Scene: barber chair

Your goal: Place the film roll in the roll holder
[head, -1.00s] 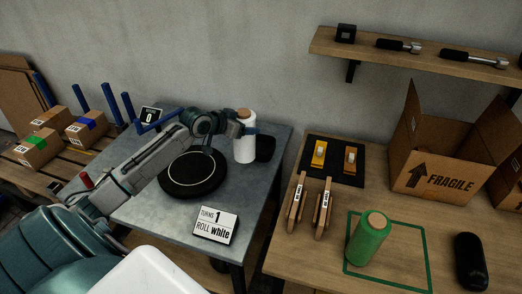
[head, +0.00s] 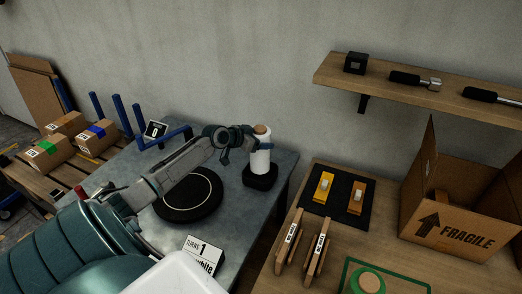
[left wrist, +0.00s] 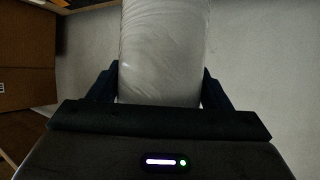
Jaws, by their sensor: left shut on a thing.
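The white film roll (head: 260,158) stands upright at the back right of the grey table, its brown core showing on top. My left gripper (head: 250,141) is shut on its upper part from the left. In the left wrist view the roll (left wrist: 160,50) sits between the two dark fingers. The black roll holder (head: 260,180) is directly under the roll in the head view. The roll's lower end meets or overlaps it; I cannot tell whether it is seated or just above. My right gripper is not in view.
A black turntable (head: 188,196) lies left of the holder, with a sign (head: 203,253) in front. A second table holds a black mat (head: 358,199), wooden-handled tools (head: 289,238), a green roll (head: 368,283) and an open carton (head: 450,228). A wall shelf (head: 435,97) is above.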

